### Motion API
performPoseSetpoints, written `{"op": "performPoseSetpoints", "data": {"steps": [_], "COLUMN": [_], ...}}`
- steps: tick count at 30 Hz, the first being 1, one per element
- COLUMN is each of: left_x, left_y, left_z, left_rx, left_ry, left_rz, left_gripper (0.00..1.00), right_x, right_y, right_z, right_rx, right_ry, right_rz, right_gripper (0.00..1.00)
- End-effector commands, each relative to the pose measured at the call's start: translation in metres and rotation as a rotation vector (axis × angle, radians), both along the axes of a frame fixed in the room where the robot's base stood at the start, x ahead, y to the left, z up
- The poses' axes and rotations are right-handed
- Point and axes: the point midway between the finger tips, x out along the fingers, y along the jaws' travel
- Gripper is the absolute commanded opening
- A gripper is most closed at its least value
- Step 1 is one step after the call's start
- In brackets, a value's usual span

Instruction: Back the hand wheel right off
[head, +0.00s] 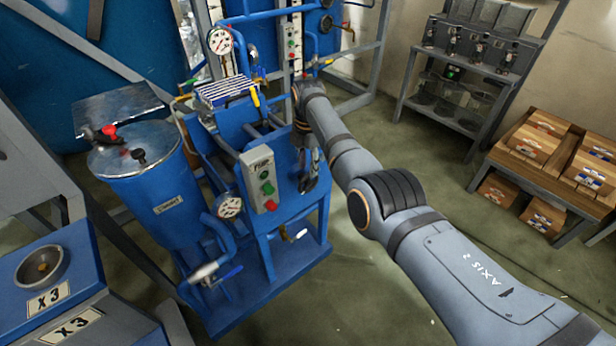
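I cannot make out a hand wheel for certain; it may be hidden behind my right gripper. My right gripper (309,182) points down at the right side of the blue machine (285,178), close in front of its blue panel. Its dark fingers are small and partly covered by my wrist, so I cannot tell whether they are open, shut or touching anything. My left gripper is not in view. A red knob (109,131) and a black knob (138,155) sit on the lid of the blue tank (158,195).
A control box (261,180) with green and red buttons stands just left of my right gripper. Gauges (220,41) and blue pipes rise behind. A blue bench (50,275) is at lower left. Shelving (455,95) and a crate table (545,180) stand right. Open floor lies between.

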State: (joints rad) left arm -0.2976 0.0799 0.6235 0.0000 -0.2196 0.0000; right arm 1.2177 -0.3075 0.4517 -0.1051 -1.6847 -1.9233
Motion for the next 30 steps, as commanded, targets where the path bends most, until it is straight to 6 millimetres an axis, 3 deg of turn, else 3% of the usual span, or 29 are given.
{"op": "performPoseSetpoints", "data": {"steps": [1,6,18,26,30], "left_x": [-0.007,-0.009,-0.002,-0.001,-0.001], "left_y": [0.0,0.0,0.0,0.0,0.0], "left_z": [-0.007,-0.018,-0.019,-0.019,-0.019], "left_rx": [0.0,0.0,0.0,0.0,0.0], "left_ry": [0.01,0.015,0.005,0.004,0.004], "left_rz": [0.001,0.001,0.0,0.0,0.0], "left_gripper": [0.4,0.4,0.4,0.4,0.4], "right_x": [-0.001,0.0,0.0,0.0,0.0], "right_y": [-0.001,0.0,-0.001,-0.001,-0.001], "right_z": [-0.015,-0.043,-0.051,-0.051,-0.051], "right_rx": [-0.002,-0.001,-0.001,-0.001,-0.001], "right_ry": [0.004,0.0,-0.001,-0.001,-0.001], "right_rz": [-0.001,-0.001,-0.002,-0.002,-0.002], "right_gripper": [0.36,0.36,0.36,0.02,0.0]}}
